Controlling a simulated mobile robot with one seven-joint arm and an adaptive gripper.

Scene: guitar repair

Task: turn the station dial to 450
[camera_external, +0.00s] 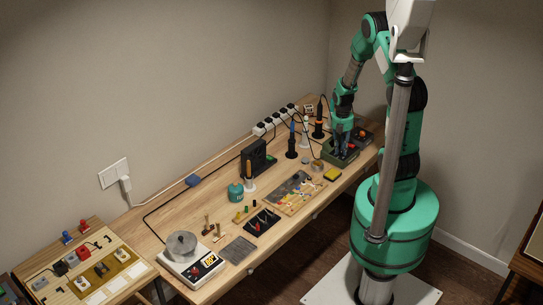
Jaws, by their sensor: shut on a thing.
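The station is a green box (346,160) with a dark top panel, at the far right end of the workbench. My gripper (338,152) points down over this box, with its dark fingers at the top panel. The fingers are shut on what appears to be the station dial, which they hide. A small red part (352,146) shows on the panel just right of the fingers. The dial's setting and any number are too small or hidden to read.
A dark unit with an orange-red part (364,133) stands close behind the station. Soldering irons in stands (291,147) and a yellow sponge (332,174) are near on the left. A power strip (275,121) runs along the wall. A scale (192,265) stands at the near end.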

